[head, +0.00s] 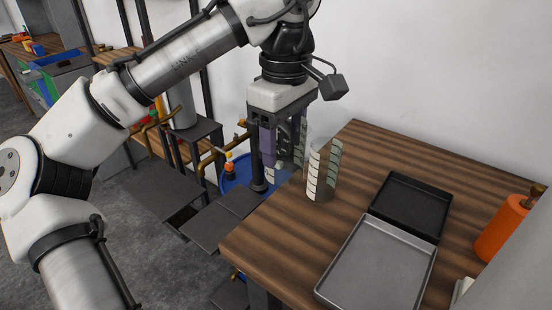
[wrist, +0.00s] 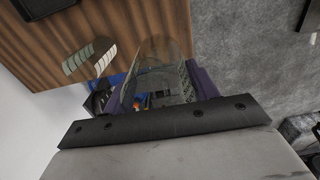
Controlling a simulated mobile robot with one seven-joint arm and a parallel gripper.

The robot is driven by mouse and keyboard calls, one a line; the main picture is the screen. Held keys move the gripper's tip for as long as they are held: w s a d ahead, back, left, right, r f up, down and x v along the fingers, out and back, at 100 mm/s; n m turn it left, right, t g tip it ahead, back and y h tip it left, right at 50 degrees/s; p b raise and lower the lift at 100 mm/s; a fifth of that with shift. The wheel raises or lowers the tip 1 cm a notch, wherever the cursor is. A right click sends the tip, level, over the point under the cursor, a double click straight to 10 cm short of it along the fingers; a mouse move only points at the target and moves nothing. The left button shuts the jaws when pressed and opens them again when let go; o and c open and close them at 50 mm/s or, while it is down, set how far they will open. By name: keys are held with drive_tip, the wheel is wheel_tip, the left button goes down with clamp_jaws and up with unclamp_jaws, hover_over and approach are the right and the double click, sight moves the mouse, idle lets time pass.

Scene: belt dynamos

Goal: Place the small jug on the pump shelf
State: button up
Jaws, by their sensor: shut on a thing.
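My gripper (head: 284,158), with purple fingers, is shut on a clear jug (head: 289,149) and holds it upright beyond the left edge of the wooden table. In the wrist view the held clear jug (wrist: 160,72) sits between the two purple fingers. A second clear vessel (head: 322,171) with pale scale marks stands on the table, right of my gripper and apart from it. Dark grey flat shelves (head: 209,229) stand low, left of the table. I cannot tell for sure which is the pump shelf. My gripper hides part of the held jug.
The wooden table (head: 262,246) carries a grey tray (head: 380,262), a black tray (head: 410,203) and an orange bottle (head: 502,228). A blue tub (head: 235,174) and brown-handled posts stand below and behind my gripper. A white wall closes the back.

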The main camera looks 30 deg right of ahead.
drive_tip(key=shift+r, duration=0.45)
drive_tip(key=w+a+f, duration=0.5)
drive_tip(key=w+f, duration=0.2)
drive_tip(key=f, duration=0.3)
drive_tip(key=w+a+f, duration=0.6)
drive_tip(key=w+f, duration=0.1)
drive_tip(key=f, duration=0.4)
drive_tip(key=w+a+f, duration=0.5)
drive_tip(key=w+f, duration=0.2)
drive_tip(key=f, duration=0.3)
drive_tip(key=s+a+f+m, duration=0.1)
drive_tip(key=s+a+f, duration=0.1)
drive_tip(key=f, duration=0.8)
drive_tip(key=s+a+f+m, duration=0.1)
drive_tip(key=s+a+f, duration=0.2)
drive_tip(key=f, duration=0.8)
drive_tip(key=s+a+f+m, duration=0.1)
drive_tip(key=a+f, duration=0.3)
drive_tip(key=f, duration=0.6)
drive_tip(key=shift+s+a+f+m, duration=0.15)
drive_tip(key=shift+s+f+m, duration=0.25)
drive_tip(key=shift+s, duration=0.25)
drive_tip(key=shift+a+r, duration=0.1)
